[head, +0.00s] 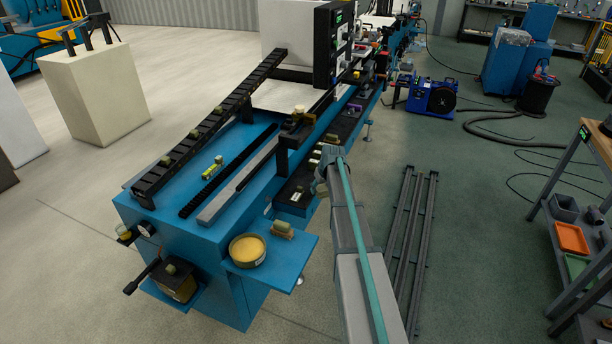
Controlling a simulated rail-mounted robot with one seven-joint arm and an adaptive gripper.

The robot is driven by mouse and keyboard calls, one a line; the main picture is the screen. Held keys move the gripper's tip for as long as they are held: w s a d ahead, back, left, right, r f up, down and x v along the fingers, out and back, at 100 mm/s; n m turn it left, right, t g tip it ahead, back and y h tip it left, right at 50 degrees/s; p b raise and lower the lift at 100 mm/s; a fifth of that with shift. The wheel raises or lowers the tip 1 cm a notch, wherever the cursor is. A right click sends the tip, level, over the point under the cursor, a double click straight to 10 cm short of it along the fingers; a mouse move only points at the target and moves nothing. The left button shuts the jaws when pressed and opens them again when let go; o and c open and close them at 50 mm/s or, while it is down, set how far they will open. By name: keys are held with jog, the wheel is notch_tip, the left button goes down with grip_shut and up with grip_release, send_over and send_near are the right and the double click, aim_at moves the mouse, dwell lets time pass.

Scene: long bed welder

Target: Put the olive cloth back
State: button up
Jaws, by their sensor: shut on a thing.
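My gripper (322,174) is at the far end of my arm, beside the front edge of the long blue bench. It is small and partly hidden by my own wrist. A small olive patch, seemingly the olive cloth (320,188), shows at its fingertips, and my gripper is shut on it. It appears just off the black tray strip (294,196) along the bench front; whether it touches the strip I cannot tell.
A blue side shelf (300,255) holds a round tin of yellow material (247,250) and a tan-olive block (282,228). Several small olive blocks sit on the slanted black rail (205,130). A green-yellow level (212,168) lies on the bench. Dark metal bars (410,235) lie on the floor, right.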

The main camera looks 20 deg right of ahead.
jog(key=p, duration=0.3)
send_over(306, 179)
jog(key=s, duration=0.2)
jog(key=shift+w+d, duration=0.1)
jog(key=shift+w, duration=0.25)
jog(key=shift+f+p, duration=0.55)
jog(key=shift+f, duration=1.2)
jog(key=shift+f, duration=0.15)
jog(key=o, duration=1.3)
jog(key=shift+o, duration=0.2)
jog(key=b+v, duration=0.2)
jog(key=v, duration=1)
jog(key=shift+b, duration=0.3)
